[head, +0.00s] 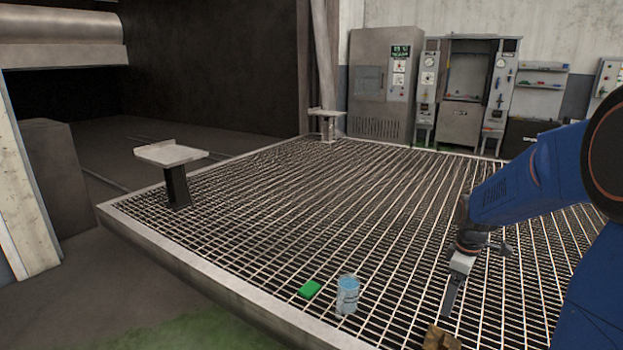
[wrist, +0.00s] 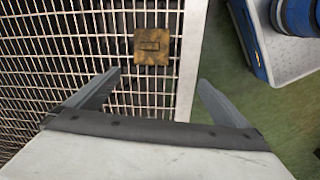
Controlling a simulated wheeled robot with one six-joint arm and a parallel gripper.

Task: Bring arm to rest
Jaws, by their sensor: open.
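My blue arm reaches in from the right in the head view, with my gripper (head: 449,312) pointing down over the metal grating (head: 330,210). In the wrist view my gripper (wrist: 158,77) has its two dark fingers spread apart, with nothing between them. A brown-yellow square block (wrist: 152,46) lies on the grating beyond the fingertips, near the grating's pale edge. The same block shows at the bottom of the head view (head: 440,339), just below the gripper and partly cut off by the frame. I cannot tell the exact gap between fingertips and block.
A green block (head: 310,289) and a light-blue can (head: 347,295) stand on the grating left of my gripper. A pale raised rim (head: 235,296) borders the grating. A small pedestal table (head: 171,154) stands at the left. Grey cabinets (head: 381,85) line the back wall. The grating's middle is clear.

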